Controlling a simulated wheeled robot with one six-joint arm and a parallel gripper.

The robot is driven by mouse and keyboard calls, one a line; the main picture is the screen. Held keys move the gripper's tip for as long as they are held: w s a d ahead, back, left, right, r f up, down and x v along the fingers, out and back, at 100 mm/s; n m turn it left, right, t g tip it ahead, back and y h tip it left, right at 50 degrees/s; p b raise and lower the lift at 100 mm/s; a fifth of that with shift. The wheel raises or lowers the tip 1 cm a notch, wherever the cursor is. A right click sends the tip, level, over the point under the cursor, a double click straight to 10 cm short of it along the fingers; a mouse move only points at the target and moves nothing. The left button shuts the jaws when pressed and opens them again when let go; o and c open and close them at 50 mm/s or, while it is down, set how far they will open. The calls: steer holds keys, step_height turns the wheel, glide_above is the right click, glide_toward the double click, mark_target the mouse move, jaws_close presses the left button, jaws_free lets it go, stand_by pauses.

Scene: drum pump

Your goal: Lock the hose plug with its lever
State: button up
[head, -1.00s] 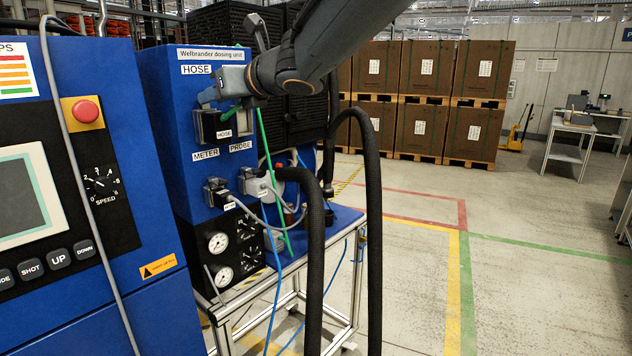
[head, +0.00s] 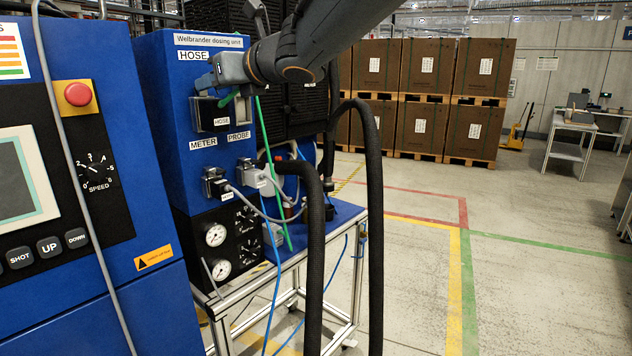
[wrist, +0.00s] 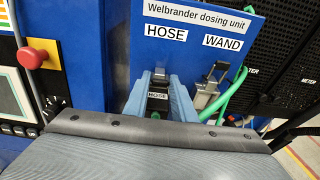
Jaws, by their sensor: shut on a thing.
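The hose plug (head: 207,116) is dark with a white HOSE tag. It sits at the socket under the HOSE label on the blue dosing unit (head: 160,120). My gripper (head: 206,86) is at the top of this plug. In the wrist view, the light blue fingers of my gripper (wrist: 160,92) stand either side of the plug (wrist: 157,86) and are shut on it or its lever. I cannot tell which part they touch, because the fingers hide the plug's sides. The lever's position cannot be made out. A small green end shows just below the tag.
A WAND socket with a metal lever (wrist: 209,84) and a green hose (wrist: 234,92) is close on the right. METER (head: 213,184) and PROBE (head: 249,173) plugs are below. A thick black hose (head: 314,250) arches in front. A blue control panel (head: 85,180) stands at left.

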steer(key=shift+s+f+t+y+b, duration=0.1)
steer(key=shift+f+t+y+b, duration=0.65)
steer(key=shift+b, duration=7.5)
steer(key=shift+r, duration=0.2)
steer(key=o, duration=0.8)
steer(key=v, duration=0.3)
steer(key=r+p+v, duration=0.1)
steer(key=v, duration=0.2)
steer(key=r+p+v, duration=0.1)
steer(key=v, duration=0.3)
steer(key=shift+d, duration=0.1)
